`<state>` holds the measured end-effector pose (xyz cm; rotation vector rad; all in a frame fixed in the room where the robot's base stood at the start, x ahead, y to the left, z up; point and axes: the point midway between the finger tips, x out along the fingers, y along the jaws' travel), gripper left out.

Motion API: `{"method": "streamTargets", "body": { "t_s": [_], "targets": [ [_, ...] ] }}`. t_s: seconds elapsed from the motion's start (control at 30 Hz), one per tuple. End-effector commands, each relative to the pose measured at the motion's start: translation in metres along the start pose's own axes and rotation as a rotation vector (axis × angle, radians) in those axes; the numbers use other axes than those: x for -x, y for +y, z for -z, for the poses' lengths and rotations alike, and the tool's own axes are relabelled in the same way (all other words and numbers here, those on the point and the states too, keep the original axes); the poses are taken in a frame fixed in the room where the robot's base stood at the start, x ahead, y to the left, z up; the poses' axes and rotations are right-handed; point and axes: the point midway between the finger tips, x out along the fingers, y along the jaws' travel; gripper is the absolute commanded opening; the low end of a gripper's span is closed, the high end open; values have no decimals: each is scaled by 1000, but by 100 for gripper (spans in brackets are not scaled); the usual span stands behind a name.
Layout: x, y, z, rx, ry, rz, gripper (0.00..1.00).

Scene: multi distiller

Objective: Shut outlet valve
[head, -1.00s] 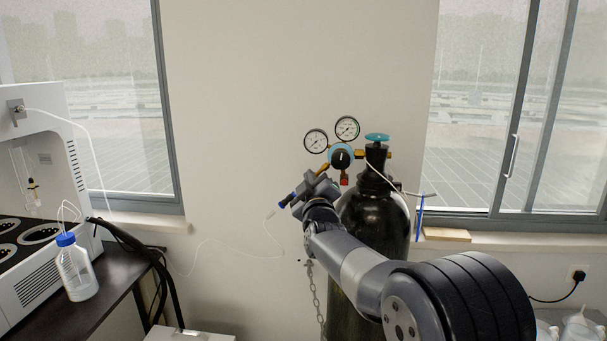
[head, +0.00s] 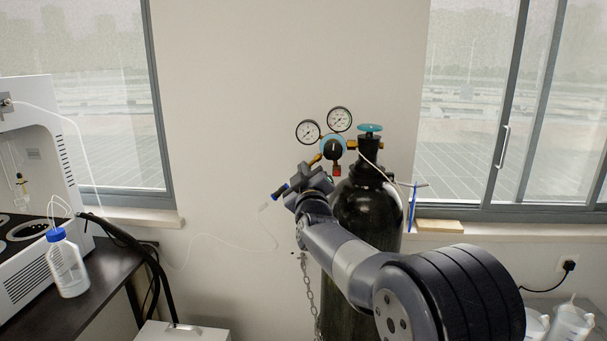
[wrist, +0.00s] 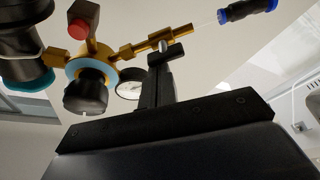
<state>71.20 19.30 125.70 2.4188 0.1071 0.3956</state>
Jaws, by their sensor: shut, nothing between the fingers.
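The regulator's dark knob with a blue ring (head: 332,147) sits beside the top of a black gas cylinder (head: 368,212). It also shows in the wrist view (wrist: 86,92). A brass outlet pipe (wrist: 146,44) runs from it to a blue-and-black end fitting (wrist: 248,9), seen in the head view at the left of the gripper (head: 280,192). My gripper (head: 310,176) is shut and empty, close to this pipe. In the wrist view its fingers (wrist: 157,75) reach a small black part (wrist: 165,55) just below the pipe. I cannot tell whether they touch it. My gripper hides part of the outlet in the head view.
Two round gauges (head: 323,125) stand above the regulator, and a teal handwheel (head: 370,128) tops the cylinder. A chain (head: 307,285) hangs in front. A thin white tube (head: 225,240) crosses the wall to the bench at left, where a blue-capped bottle (head: 66,262) stands.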

Motion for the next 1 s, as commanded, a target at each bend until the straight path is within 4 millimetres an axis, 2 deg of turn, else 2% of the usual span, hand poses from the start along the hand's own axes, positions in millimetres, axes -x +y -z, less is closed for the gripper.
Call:
{"method": "streamTargets", "body": {
  "t_s": [0.67,1.0],
  "targets": [
    [1,0,-3,-143,0,-49,0],
    [2,1,-5,-295,0,-102,0]
  ]
}}
